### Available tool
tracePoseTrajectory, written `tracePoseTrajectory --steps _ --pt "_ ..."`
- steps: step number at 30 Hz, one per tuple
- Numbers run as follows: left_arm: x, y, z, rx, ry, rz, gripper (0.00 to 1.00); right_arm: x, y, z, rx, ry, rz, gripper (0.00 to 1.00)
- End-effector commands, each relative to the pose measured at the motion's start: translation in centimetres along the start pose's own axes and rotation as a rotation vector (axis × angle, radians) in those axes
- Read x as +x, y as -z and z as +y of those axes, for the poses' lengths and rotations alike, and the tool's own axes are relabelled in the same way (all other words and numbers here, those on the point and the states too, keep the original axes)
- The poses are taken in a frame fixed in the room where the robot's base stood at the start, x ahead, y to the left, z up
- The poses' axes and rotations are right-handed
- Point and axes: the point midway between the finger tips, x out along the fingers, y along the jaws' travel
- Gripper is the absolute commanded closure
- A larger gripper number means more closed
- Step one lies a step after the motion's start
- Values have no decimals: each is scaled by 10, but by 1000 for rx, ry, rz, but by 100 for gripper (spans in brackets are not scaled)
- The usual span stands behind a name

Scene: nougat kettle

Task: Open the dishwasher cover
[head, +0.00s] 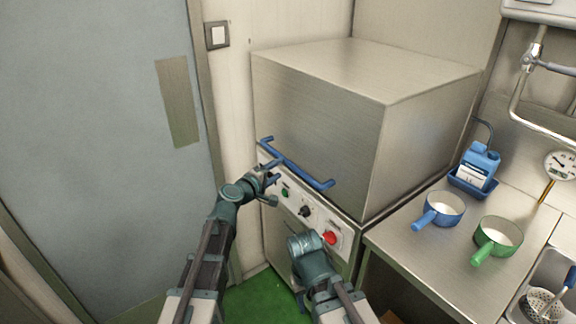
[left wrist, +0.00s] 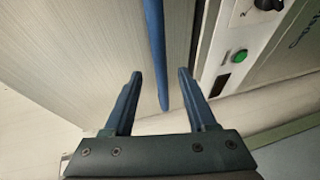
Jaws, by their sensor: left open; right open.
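The dishwasher cover (head: 322,118) is a large brushed-metal box, down on its base. A blue bar handle (head: 300,172) runs along its lower front edge. My left gripper (head: 270,182) is open at the left part of the handle. In the left wrist view, the handle (left wrist: 154,45) points into the gap between the open fingers (left wrist: 160,98), its end near the fingertips. I cannot tell whether they touch it. My right gripper (head: 306,244) is open, low in front of the control panel; its fingers are hard to make out.
The control panel (head: 316,218) below the cover has a green button, a black knob and a red switch. A grey door (head: 95,120) stands left.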

Motion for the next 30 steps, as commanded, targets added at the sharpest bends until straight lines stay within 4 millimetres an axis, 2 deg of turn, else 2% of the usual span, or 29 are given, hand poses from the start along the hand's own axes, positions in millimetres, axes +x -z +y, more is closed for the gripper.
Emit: tracePoseTrajectory --steps 1,3,10,16,25,26,30 --pt "16 2 -1 1 0 -1 43 4 0 0 0 0 0 54" --pt "29 1 -1 0 0 -1 43 6 0 0 0 0 0 54" --pt "60 1 -1 1 0 0 43 11 1 -1 0 0 0 54" --pt "71 0 0 0 1 0 43 13 1 -1 0 0 0 54" --pt "72 0 0 0 1 0 43 13 1 -1 0 0 0 54" --pt "72 0 0 0 1 0 45 13 1 -1 0 0 0 54" --pt "72 0 0 0 1 0 70 13 1 -1 0 0 0 54"
